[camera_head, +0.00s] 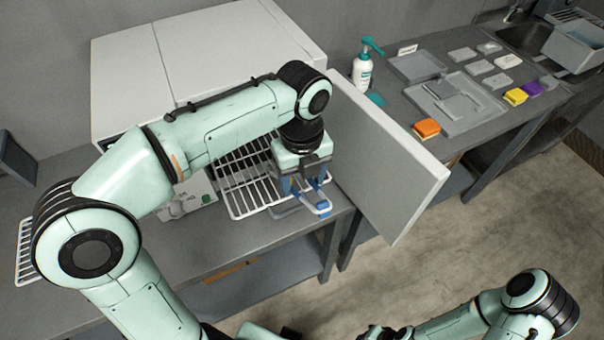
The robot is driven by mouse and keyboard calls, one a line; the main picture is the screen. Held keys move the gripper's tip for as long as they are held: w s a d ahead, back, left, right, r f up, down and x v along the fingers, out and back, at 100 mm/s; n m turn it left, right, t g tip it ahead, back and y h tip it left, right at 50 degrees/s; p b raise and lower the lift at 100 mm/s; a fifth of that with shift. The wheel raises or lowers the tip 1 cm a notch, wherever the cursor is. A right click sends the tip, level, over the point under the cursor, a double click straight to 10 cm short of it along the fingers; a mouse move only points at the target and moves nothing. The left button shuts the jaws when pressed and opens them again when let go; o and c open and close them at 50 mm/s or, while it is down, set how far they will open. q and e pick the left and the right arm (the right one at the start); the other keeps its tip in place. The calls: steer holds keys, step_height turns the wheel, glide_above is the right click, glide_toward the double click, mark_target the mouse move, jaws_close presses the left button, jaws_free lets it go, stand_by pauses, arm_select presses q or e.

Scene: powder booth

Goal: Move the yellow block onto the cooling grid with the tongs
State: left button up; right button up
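A small yellow block (515,96) lies among the items on the right-hand table, far from both grippers. A white wire rack (24,252), which may be the cooling grid, shows at the far left, partly hidden behind my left arm. My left gripper (306,188) points down at the front of another wire rack (240,178), beside the open door. Blue parts (320,207) show at and below its fingers; I cannot tell whether they are the tongs or whether the fingers grip them. My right arm is low at the bottom right; its gripper is not clearly visible.
A white oven (210,50) stands behind my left arm. Its open door (385,160) juts forward between the two tables. The right table holds an orange block (426,128), a purple block (533,88), grey trays (465,112), a pump bottle (363,72) and a sink.

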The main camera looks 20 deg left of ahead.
arm_select(q)
steer(key=shift+f+b, duration=0.95)
steer(key=shift+f, duration=0.95)
arm_select(e)
steer(key=shift+s+f, duration=0.5)
steer(key=shift+f, duration=0.15)
steer(key=shift+s+f, duration=0.45)
steer(key=shift+f, duration=0.2)
arm_select(q)
steer(key=c, duration=1)
steer(key=shift+r, duration=0.15)
arm_select(e)
steer(key=shift+w+r, duration=0.1)
steer(key=shift+r, duration=0.05)
